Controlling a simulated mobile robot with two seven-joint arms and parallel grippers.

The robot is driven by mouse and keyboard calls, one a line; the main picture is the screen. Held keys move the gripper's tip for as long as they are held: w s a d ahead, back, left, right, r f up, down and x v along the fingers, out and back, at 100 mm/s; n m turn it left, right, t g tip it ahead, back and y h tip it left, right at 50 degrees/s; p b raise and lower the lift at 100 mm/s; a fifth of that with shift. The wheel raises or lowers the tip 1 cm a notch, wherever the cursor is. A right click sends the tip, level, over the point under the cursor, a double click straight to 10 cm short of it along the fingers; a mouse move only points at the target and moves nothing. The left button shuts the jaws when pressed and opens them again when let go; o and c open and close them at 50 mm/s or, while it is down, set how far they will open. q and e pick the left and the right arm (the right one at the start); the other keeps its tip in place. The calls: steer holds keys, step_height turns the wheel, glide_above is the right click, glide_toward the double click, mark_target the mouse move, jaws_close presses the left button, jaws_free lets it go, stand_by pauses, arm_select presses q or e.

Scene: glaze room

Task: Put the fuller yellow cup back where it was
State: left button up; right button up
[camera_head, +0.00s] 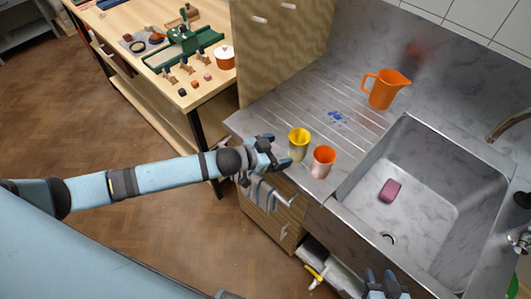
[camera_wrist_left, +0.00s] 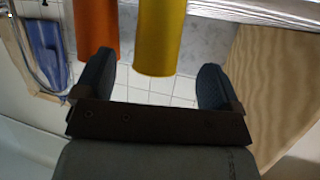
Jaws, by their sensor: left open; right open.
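A yellow cup (camera_head: 299,146) stands upright on the steel drainer near its front edge. An orange cup (camera_head: 322,164) stands to its right, close beside it. I cannot tell how full either is. My left gripper (camera_head: 276,153) is open and empty, just left of the yellow cup at the counter's front edge. In the left wrist view, the yellow cup (camera_wrist_left: 160,38) lies ahead between the open fingers (camera_wrist_left: 157,85), and the orange cup (camera_wrist_left: 96,32) is beside it, past one finger. My right gripper (camera_head: 385,284) shows partly at the bottom edge, open, away from the cups.
An orange jug (camera_head: 385,89) stands at the back of the drainer (camera_head: 290,100), near blue marks (camera_head: 336,117). The sink (camera_head: 430,190) at right holds a pink sponge (camera_head: 390,190). A wooden table (camera_head: 140,25) with small items and an orange pot stands at the upper left.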

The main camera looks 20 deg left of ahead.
arm_select(q)
steer(key=s+a+f+n+y, duration=0.1)
steer(key=s+f+n+y, duration=0.1)
steer(key=s, duration=0.9)
steer(key=s+a+f+n+y, duration=0.2)
steer(key=s+f, duration=0.3)
steer(key=s, duration=0.5)
steer(key=shift+s+a+f+n+y, duration=0.2)
steer(key=shift+s+a+n+y, duration=0.05)
steer(key=shift+s+n+y, duration=0.15)
steer(key=shift+c, duration=0.3)
